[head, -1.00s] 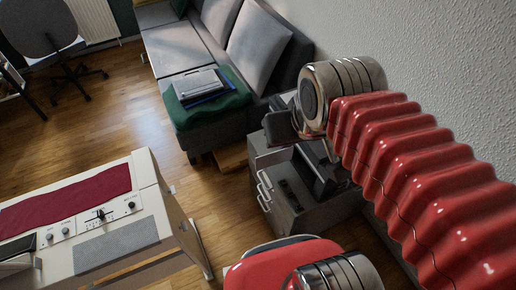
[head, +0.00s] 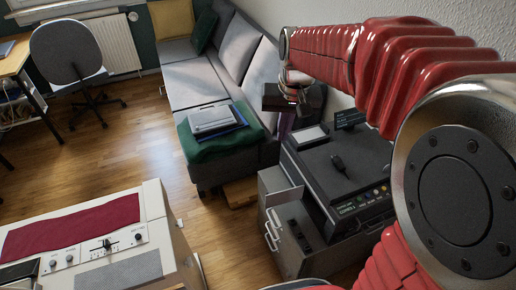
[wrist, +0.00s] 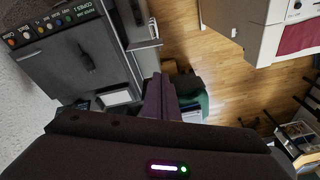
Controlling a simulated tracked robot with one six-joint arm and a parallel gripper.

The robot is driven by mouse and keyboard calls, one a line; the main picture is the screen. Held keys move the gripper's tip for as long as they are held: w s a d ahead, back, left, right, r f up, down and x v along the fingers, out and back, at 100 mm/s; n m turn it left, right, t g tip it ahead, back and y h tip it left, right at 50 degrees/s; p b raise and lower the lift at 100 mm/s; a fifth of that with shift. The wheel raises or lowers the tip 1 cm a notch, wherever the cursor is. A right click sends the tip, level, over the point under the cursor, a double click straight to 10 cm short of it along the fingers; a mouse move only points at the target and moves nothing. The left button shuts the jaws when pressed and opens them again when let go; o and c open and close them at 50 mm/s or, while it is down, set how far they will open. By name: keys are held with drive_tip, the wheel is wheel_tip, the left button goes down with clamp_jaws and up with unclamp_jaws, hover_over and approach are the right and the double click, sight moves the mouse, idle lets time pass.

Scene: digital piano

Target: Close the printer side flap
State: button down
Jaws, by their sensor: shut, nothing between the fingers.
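The printer (head: 345,170) is a dark grey copier with a flat lid and a row of buttons, standing on a grey cabinet. It also shows in the wrist view (wrist: 75,60), with its control panel at the upper left. A light grey flap (head: 284,196) sticks out from its left side; in the wrist view the flap (wrist: 146,44) extends from the side edge of the body. My gripper (head: 286,128) is behind the printer's far left corner. In the wrist view its purple fingers (wrist: 159,80) are together and empty, close to the flap side. Whether they touch it I cannot tell.
The grey cabinet (head: 305,250) has wire handles at its left front. A sofa (head: 205,80) with a green blanket stands behind. A white console (head: 170,250) with a red cloth is at the lower left. Wooden floor (head: 105,150) between them is clear. A white wall is at the right.

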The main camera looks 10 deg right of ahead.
drive_tip(key=w+d+f+m+g, duration=0.2)
drive_tip(key=w+f, duration=1)
drive_tip(key=m+g, duration=0.1)
drive_tip(key=g, duration=0.2)
hover_over(283, 194)
drive_tip(key=w+a, duration=0.2)
drive_tip(key=w, duration=0.9)
wheel_tip(283, 194, down, 19)
drive_tip(key=shift+s+d+r+y, duration=0.15)
drive_tip(key=shift+d+r+y, duration=0.1)
drive_tip(key=shift+y, duration=0.15)
drive_tip(key=shift+f, duration=0.1)
drive_tip(key=s+a+f, duration=0.3)
drive_tip(key=s+f, duration=0.2)
drive_tip(key=f, duration=0.4)
drive_tip(key=shift+s+f, duration=0.3)
drive_tip(key=shift+s, duration=0.05)
